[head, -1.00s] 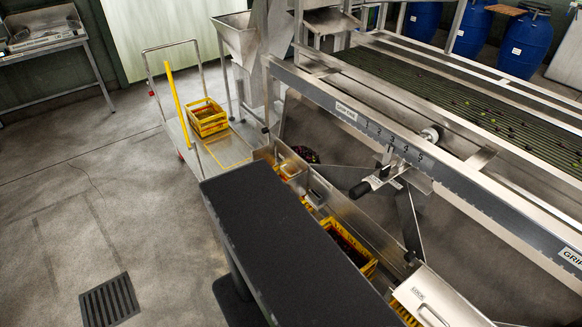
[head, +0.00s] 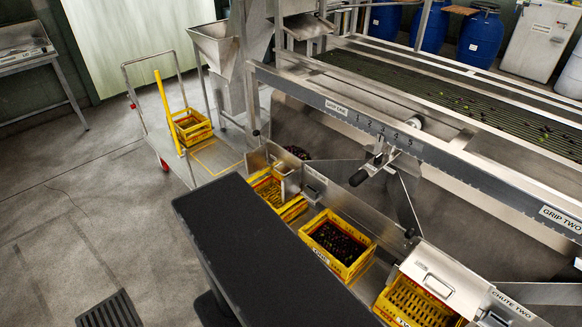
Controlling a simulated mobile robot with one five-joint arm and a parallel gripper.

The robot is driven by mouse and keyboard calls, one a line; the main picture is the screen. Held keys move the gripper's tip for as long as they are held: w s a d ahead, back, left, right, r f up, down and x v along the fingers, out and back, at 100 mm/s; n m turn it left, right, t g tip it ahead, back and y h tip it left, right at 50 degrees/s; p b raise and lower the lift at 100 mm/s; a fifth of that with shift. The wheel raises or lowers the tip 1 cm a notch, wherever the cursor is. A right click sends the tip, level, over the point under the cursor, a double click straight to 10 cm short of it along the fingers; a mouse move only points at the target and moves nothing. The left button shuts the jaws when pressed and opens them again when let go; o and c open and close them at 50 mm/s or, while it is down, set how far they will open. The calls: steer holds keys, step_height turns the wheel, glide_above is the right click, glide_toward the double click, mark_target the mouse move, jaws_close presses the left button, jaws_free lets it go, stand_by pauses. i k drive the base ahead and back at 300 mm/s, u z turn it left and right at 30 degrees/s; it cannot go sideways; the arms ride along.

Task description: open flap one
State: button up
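No label reading flap one can be made out. A steel flap (head: 438,281) with a bar handle leans over a yellow crate (head: 412,305) at the lower right, left of the label CHUTE TWO (head: 512,303). Smaller steel parts (head: 315,186) with handles stand along the chute row further left; I cannot tell whether one of them is flap one. My gripper is not in view.
A long black flat top (head: 270,250) stands in front of the crate row. A trolley (head: 160,130) carries a yellow crate (head: 192,126). The floor at left is clear, with a drain grate (head: 110,310).

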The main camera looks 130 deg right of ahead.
mark_target(281, 160)
steer(key=z, duration=4.35)
steer(key=i, duration=0.55)
steer(key=z, duration=0.25)
steer(key=k, duration=0.55)
steer(key=u, duration=1.1)
steer(key=i, duration=0.6)
steer(key=u, duration=0.55)
